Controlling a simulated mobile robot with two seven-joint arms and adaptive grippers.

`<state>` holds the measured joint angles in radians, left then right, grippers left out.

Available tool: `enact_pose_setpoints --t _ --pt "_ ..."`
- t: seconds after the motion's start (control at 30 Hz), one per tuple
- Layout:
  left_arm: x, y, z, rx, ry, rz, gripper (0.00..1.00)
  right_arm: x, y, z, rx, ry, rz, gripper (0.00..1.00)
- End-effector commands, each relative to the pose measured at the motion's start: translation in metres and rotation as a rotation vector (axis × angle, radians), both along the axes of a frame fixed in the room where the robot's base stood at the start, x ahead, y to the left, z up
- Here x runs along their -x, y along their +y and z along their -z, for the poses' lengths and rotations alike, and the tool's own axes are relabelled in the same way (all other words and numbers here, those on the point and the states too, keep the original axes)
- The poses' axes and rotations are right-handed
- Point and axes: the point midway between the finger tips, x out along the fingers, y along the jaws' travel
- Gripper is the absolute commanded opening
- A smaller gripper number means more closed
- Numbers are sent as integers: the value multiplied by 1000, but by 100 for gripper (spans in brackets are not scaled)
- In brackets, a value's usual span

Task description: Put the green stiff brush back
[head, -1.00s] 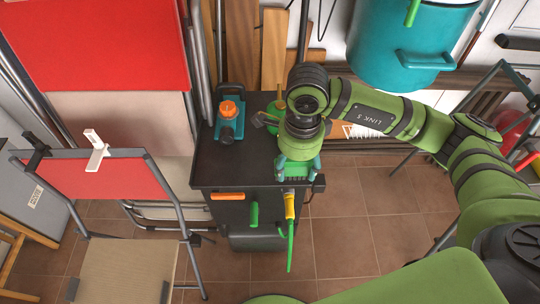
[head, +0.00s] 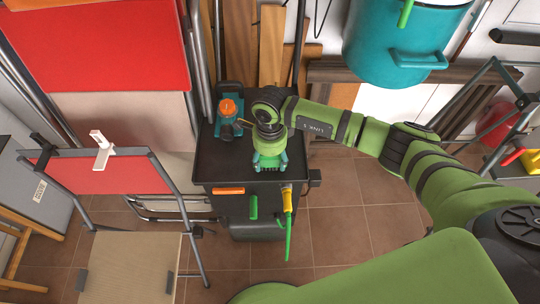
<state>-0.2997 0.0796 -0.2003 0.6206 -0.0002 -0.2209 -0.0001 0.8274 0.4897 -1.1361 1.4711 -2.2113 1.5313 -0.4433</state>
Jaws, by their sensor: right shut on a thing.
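My right gripper (head: 270,164) is over the front part of the dark cabinet top (head: 232,163), pointing down. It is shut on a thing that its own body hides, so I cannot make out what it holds. I cannot clearly pick out the green stiff brush. A short green handle (head: 254,208) is on the cabinet's front face. To its right, a yellow handle (head: 287,199) with a long thin green part (head: 289,240) hangs at the front edge. My left gripper is not in view.
A teal tool with an orange knob (head: 227,107) stands at the back left of the cabinet top. An orange handle (head: 229,191) is on the front edge. A folding chair (head: 110,175) stands left, a teal tank (head: 400,50) back right. Tiled floor (head: 335,230) is clear in front.

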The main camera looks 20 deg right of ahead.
Motion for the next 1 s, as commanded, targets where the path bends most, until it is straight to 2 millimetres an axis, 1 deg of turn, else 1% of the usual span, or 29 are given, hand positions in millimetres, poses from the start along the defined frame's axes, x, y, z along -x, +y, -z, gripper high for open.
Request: enact_pose_setpoints --t 0.17,0.3,0.33,0.37,0.77,0.8,0.87,0.97,1.0 --pt "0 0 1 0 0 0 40 0 0 0 0 -1 0 36" --pt "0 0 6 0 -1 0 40 0 0 5 0 -1 1 36" --pt "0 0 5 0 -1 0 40 0 0 3 1 -1 1 74" --pt "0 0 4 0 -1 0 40 0 0 3 1 -1 1 86" --pt "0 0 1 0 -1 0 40 0 0 0 0 0 1 86" --pt "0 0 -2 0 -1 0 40 0 0 -2 0 0 1 86" --pt "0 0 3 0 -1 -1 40 -1 0 -6 0 -3 1 86" --pt "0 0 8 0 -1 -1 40 -2 0 -23 -1 -5 -1 86" --pt "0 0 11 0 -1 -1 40 -1 -1 -31 1 -7 -2 86"
